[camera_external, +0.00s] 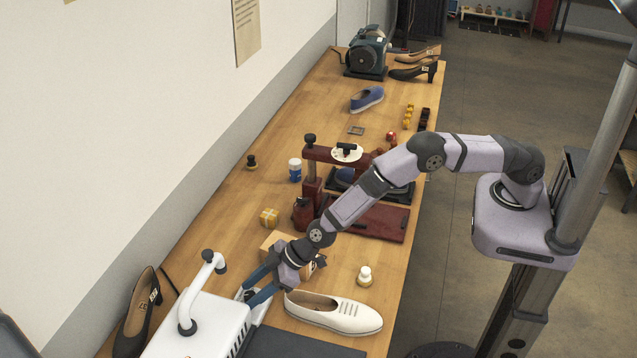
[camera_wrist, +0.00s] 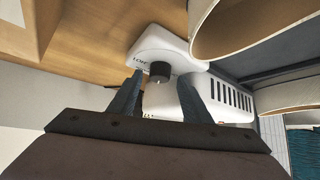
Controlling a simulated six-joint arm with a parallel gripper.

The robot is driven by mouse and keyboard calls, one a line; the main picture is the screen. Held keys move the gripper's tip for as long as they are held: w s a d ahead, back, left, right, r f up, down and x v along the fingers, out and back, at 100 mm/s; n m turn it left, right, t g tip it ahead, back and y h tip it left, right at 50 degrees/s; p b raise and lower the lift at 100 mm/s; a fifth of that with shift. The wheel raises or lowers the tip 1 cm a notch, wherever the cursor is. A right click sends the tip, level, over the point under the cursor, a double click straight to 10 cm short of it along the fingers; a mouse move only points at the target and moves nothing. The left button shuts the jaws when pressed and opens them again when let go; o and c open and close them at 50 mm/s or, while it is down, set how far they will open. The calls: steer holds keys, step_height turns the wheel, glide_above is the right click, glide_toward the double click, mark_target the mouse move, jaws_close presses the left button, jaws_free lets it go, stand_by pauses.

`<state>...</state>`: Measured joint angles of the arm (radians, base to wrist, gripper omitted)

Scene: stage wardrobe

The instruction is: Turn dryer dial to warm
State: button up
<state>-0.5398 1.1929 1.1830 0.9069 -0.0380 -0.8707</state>
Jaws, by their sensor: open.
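The dryer is a white box with a vented side at the bottom of the external view (camera_external: 205,325), with a white arm-like tube on top. In the wrist view the dryer (camera_wrist: 150,44) carries a dark round dial (camera_wrist: 160,72) on its white face, with small lettering that I cannot read. My gripper (camera_external: 256,288) is low beside the dryer's right side. In the wrist view my gripper (camera_wrist: 163,85) is open, its two blue-grey fingers on either side of the dial. I cannot tell whether they touch it. The dial is hidden in the external view.
A white shoe (camera_external: 335,312) lies just right of my gripper. A cardboard box (camera_external: 277,240) is behind it. A dark mat (camera_external: 295,345) lies in front. A black heeled shoe (camera_external: 138,310) stands left of the dryer. A red press (camera_external: 312,165) stands further back.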

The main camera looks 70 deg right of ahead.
steer(key=shift+d+f+n+g+y+b, duration=0.35)
steer(key=shift+n+b, duration=0.45)
steer(key=shift+b, duration=2.5)
steer(key=shift+y+b, duration=0.25)
steer(key=shift+b, duration=0.3)
steer(key=shift+r+n+g+y+b, duration=0.15)
steer(key=shift+n+g+y+b, duration=0.25)
steer(key=shift+n, duration=0.5)
steer(key=s+d+f+b+v, duration=0.1)
steer(key=b+v, duration=0.4)
steer(key=v, duration=0.5)
steer(key=s+d+f+m+g+h, duration=0.2)
steer(key=s+d+m+g+h, duration=0.1)
steer(key=s+d, duration=1.1)
steer(key=shift+s+d+h, duration=0.25)
steer(key=shift+d+h, duration=0.55)
steer(key=shift+d, duration=1.15)
